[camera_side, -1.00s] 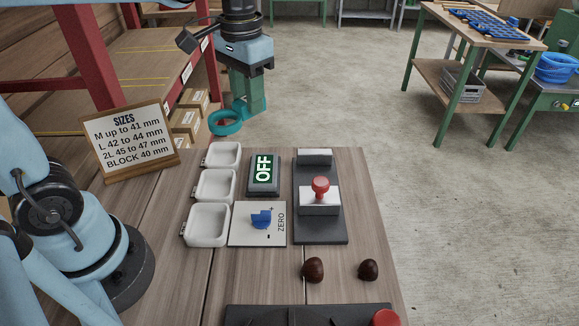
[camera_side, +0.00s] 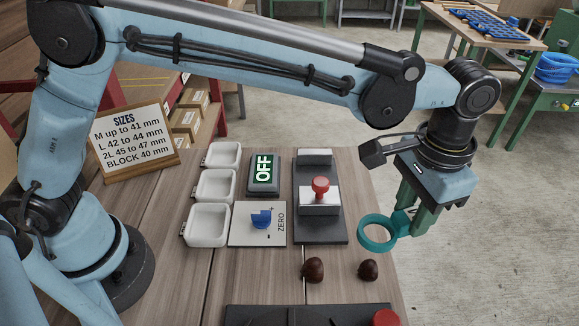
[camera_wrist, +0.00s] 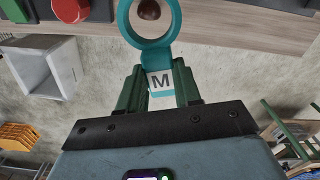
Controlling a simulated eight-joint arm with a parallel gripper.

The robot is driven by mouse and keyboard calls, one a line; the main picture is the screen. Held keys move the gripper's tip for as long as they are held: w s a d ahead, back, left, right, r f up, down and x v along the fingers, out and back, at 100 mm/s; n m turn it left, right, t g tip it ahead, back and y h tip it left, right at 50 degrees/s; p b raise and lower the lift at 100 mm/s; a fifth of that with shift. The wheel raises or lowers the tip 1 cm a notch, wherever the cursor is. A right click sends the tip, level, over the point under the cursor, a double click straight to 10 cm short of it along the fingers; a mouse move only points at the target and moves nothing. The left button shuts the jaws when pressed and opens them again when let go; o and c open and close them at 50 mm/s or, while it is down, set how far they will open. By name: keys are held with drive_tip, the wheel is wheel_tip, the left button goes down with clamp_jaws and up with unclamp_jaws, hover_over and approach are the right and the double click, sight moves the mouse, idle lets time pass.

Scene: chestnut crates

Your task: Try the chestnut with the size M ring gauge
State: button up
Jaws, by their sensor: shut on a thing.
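My gripper (camera_side: 424,214) is shut on the teal ring gauge (camera_side: 364,241), holding it by its tab past the right edge of the table. The wrist view shows the gripper fingers (camera_wrist: 160,88) on either side of a white label marked M, with the gauge's ring (camera_wrist: 122,22) beyond. One brown chestnut (camera_side: 368,270) sits on the table just below the ring in the side view. Another chestnut (camera_side: 313,270) sits to its left. In the wrist view a chestnut (camera_wrist: 149,9) shows through the ring opening; the ring appears above it, not around it.
A black slide with a red-knobbed block (camera_side: 320,188), an OFF display (camera_side: 263,174), a ZERO panel (camera_side: 245,236) and white trays (camera_side: 208,225) stand behind. A dark bar with a red button (camera_side: 384,318) lies at the front. A sizes sign (camera_side: 127,142) stands left.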

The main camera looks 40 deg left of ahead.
drive_tip(key=shift+s+d+f, duration=0.15)
drive_tip(key=shift+d+f, duration=0.15)
drive_tip(key=shift+d, duration=0.15)
drive_tip(key=shift+f, duration=3.2)
drive_tip(key=shift+a+f, duration=0.1)
drive_tip(key=shift+f, duration=1.45)
drive_tip(key=shift+r, duration=0.15)
drive_tip(key=shift+r, duration=3.4)
